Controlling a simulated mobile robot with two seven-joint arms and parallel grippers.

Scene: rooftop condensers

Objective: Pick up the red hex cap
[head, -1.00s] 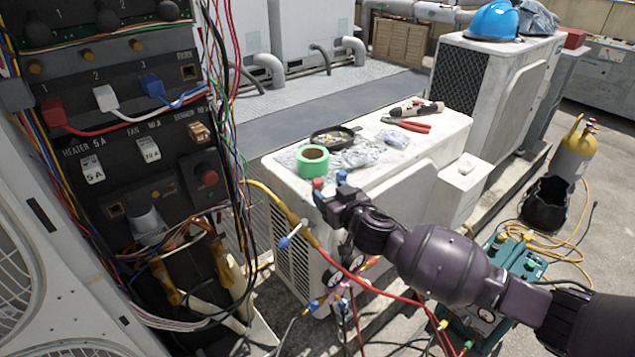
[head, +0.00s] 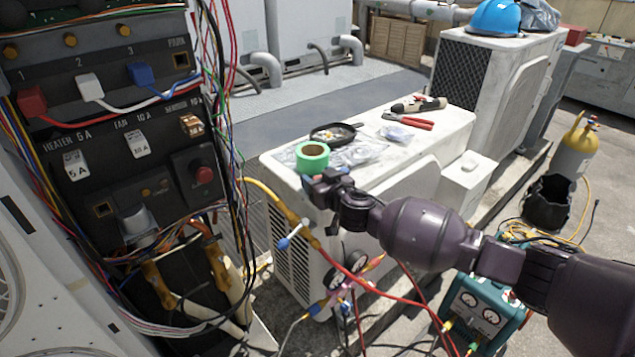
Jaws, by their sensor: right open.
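My right gripper (head: 318,182) comes in from the right and is at the front left corner of the near condenser unit's white top (head: 430,135). Its jaws are open, just in front of the green tape roll (head: 313,157). I cannot make out the red hex cap now; the gripper covers the spot where a small red piece showed earlier. A small blue piece shows close to the fingers, but I cannot tell its shape. My left gripper is not in view.
A dark round dish (head: 335,133), a clear plastic bag (head: 365,153) and red-handled pliers (head: 408,122) lie on the condenser top. An open electrical panel (head: 110,165) with loose wires stands at left. Gauge hoses hang below my right arm.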

